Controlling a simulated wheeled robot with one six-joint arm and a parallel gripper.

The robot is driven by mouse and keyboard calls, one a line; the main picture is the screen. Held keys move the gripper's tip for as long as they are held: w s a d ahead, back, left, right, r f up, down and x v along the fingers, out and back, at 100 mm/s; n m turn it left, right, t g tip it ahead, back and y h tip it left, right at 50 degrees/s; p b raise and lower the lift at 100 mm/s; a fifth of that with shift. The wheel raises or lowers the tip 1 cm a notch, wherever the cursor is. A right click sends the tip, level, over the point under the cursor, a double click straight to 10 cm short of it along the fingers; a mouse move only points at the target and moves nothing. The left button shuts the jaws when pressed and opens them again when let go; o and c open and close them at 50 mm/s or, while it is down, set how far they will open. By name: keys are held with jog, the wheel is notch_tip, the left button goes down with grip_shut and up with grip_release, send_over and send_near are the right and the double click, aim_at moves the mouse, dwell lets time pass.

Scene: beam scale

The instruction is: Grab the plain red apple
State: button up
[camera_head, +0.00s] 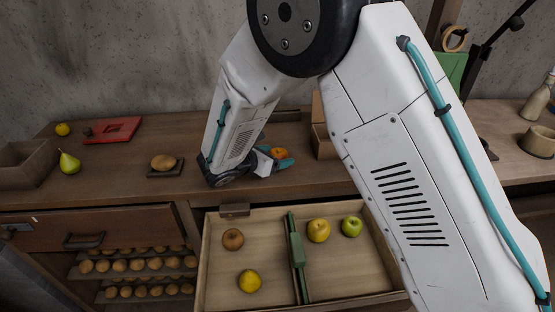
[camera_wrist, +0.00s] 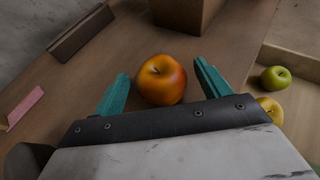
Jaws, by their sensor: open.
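An orange-red apple with a yellowish patch (camera_wrist: 162,82) sits on the wooden worktop; no plainly red apple shows in either view. My gripper (camera_wrist: 160,74) is open, with one teal finger on each side of this apple and the apple just ahead of the palm. I cannot tell whether a finger touches it. In the head view the same apple (camera_head: 280,153) shows partly behind my gripper (camera_head: 277,159), low over the worktop.
An open drawer (camera_head: 213,262) in front holds several yellow, green and brownish fruits and a green divider (camera_head: 296,255). A cardboard box (camera_head: 321,140) stands close behind the apple. A brown round item on a dark plate (camera_head: 163,162), a pear (camera_head: 69,163) and a red board (camera_head: 118,130) lie left.

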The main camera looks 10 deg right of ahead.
jog(key=shift+x, duration=0.8)
jog(key=c, duration=1.1)
jog(key=shift+r, duration=0.15)
